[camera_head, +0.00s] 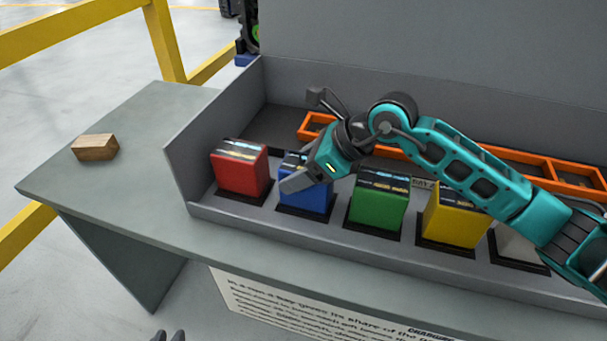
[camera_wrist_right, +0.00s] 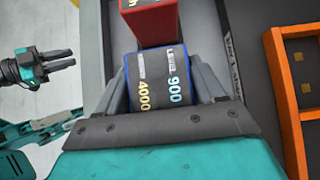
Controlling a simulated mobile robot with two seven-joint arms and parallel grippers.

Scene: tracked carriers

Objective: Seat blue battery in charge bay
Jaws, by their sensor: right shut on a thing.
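The blue battery (camera_head: 316,198) stands upright in the row on the grey station, between the red battery (camera_head: 240,172) and the green battery (camera_head: 377,206). A black socket (camera_head: 303,212) shows around its foot; I cannot tell how deep it sits. My right gripper (camera_head: 308,178) reaches over it from behind and is shut on it. The right wrist view shows the blue battery's labelled top (camera_wrist_right: 155,85) between the two fingers. My left gripper (camera_head: 169,336) is empty at the bottom edge, fingers apart; it also shows in the right wrist view (camera_wrist_right: 70,58).
A yellow battery (camera_head: 455,215) and a pale one (camera_head: 515,246) stand further right. An orange divided tray (camera_head: 548,172) lies behind the row. A station side wall (camera_head: 205,135) rises left of the red battery. A brown block (camera_head: 95,148) lies on the table's clear left part.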

